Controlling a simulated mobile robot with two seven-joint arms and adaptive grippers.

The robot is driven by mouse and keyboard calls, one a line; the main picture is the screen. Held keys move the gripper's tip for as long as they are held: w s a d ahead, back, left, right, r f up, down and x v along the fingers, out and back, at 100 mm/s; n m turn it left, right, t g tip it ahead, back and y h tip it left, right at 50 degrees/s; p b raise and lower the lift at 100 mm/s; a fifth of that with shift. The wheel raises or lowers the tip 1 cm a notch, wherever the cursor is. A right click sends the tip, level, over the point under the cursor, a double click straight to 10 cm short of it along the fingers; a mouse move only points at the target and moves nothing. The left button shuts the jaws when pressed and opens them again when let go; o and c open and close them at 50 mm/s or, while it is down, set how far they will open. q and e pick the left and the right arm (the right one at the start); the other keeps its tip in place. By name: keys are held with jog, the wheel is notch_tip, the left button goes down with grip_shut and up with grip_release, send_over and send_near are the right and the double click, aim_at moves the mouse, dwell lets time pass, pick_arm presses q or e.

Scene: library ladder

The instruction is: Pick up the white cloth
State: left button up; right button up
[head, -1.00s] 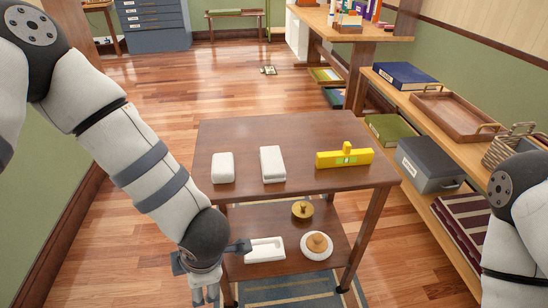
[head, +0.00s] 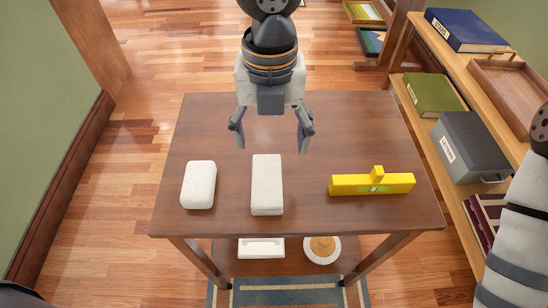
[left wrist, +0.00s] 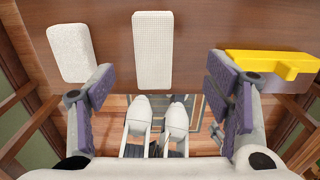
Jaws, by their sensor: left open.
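Two white, cloth-like things lie on the brown table (head: 330,125). One is a long, flat-topped white block (head: 267,185) in the middle; its top shows a fine waffle texture in the left wrist view (left wrist: 153,50). The other is a shorter, rounded, fuzzy white piece (head: 198,185) to its left, also in the left wrist view (left wrist: 72,53). I cannot tell for sure which is the white cloth. My left gripper (head: 271,146) is open and empty above the table, in line with the middle piece and apart from it. My right gripper is out of view.
A yellow level (head: 372,184) lies on the right of the tabletop. A white tray (head: 261,249) and a round white dish (head: 322,262) are on the lower shelf. A wooden shelf (head: 455,80) with books, a grey box (head: 468,147) and a wooden tray (head: 512,85) stands at right.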

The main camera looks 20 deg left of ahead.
aim_at(266, 175)
pick_arm(q)
jog(key=f, duration=0.3)
jog(key=s+f, duration=0.1)
jog(key=f, duration=0.2)
jog(key=f+b, duration=0.1)
jog(key=f, duration=0.2)
jog(key=shift+s+a+f, duration=0.15)
jog(key=shift+a+f, duration=0.2)
jog(key=shift+f, duration=0.4)
jog(key=c, duration=1.1)
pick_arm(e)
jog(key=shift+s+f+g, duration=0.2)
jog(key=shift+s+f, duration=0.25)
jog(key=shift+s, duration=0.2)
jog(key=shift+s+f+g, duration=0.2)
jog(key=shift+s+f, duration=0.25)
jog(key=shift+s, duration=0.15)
